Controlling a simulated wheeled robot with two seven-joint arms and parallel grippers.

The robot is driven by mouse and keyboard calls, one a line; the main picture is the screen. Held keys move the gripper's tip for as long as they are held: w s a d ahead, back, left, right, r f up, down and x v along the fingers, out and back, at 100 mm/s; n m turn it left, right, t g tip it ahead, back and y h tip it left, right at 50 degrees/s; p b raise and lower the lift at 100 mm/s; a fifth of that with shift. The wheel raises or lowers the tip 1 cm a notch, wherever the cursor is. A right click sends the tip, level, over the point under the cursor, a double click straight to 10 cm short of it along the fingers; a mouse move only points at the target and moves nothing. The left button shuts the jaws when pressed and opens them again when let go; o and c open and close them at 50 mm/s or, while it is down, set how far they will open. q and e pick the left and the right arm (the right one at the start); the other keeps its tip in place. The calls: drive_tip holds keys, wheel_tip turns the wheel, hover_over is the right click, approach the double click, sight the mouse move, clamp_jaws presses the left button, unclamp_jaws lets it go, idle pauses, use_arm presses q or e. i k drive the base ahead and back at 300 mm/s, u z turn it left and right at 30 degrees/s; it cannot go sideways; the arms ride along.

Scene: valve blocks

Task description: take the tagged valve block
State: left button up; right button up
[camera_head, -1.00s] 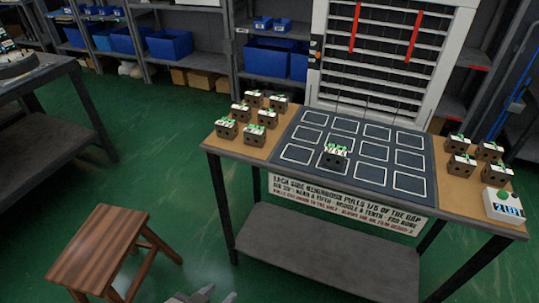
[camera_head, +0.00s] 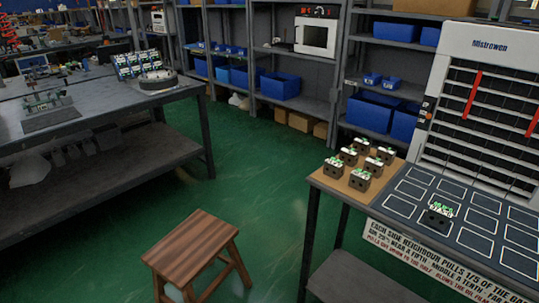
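Several dark valve blocks with green and white tops (camera_head: 361,181) stand on the brown left end of the table at the right. One more valve block (camera_head: 438,213) stands alone on the dark mat with white outlined squares (camera_head: 408,222). Its top carries green and white lettering or marks too small to read. I cannot make out which block carries a tag. Neither of my grippers shows in the current view.
A wooden stool (camera_head: 196,250) stands on the green floor in front of the table. A long grey workbench (camera_head: 100,108) with a dark round fixture (camera_head: 157,81) is at left. Shelves with blue bins (camera_head: 280,86) line the back. Green floor (camera_head: 250,165) is open between bench and table.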

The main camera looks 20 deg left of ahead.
sight(335, 167)
drive_tip(key=u, duration=0.8)
drive_tip(key=i, duration=1.1)
drive_tip(key=u, duration=0.1)
